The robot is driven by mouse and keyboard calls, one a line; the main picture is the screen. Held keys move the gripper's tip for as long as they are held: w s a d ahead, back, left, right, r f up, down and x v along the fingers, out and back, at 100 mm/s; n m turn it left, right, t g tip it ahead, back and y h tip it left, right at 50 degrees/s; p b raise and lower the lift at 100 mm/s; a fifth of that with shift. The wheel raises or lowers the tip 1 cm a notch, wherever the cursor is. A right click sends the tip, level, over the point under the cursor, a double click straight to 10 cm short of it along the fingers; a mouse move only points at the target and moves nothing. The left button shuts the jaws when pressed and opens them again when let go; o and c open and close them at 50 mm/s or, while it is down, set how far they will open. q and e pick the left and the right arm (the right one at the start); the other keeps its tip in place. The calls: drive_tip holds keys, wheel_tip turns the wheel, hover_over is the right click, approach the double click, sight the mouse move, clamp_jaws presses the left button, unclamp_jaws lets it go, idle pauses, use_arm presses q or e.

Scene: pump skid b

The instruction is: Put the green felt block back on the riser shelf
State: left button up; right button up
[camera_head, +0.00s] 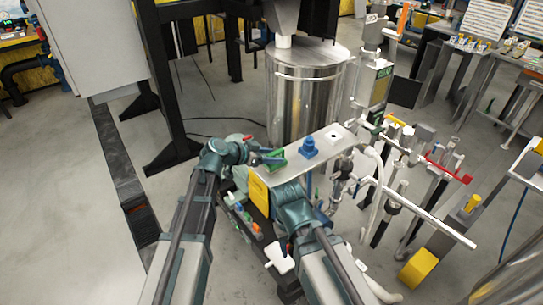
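The riser shelf (318,152) is a narrow, light metal plate in the middle of the view, running from lower left to upper right. The green felt block (276,154) is at its left end; I cannot tell whether it rests on the plate or is held just above it. My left gripper (266,160) reaches in from the left, its fingers at the block; the view is too small to show whether they are closed on it. My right arm comes up from the bottom to the shelf's near side; its gripper fingers are hidden.
A blue fitting (309,147) stands on the shelf right of the block. A steel tank (303,95) rises behind it. Pipes and valves (395,205) crowd the right side. A tray of small parts (243,217) lies below the shelf. Bare floor is open at left.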

use_arm(q)
drive_tip(key=p+v, duration=0.7)
drive_tip(key=v, duration=0.7)
drive_tip(key=shift+d, duration=0.1)
drive_tip(key=s+d+f+n+g+y, duration=0.2)
drive_tip(key=s+d+f+g+y, duration=0.3)
drive_tip(key=s+f, duration=0.4)
drive_tip(key=s+a+f+n+g+y, duration=0.1)
drive_tip(key=s+n+y, duration=0.4)
drive_tip(key=s, duration=0.5)
drive_tip(key=shift+s+a+f+g+y, duration=0.2)
drive_tip(key=shift+s+f+g+y, duration=0.15)
drive_tip(key=shift+f+g+y, duration=0.25)
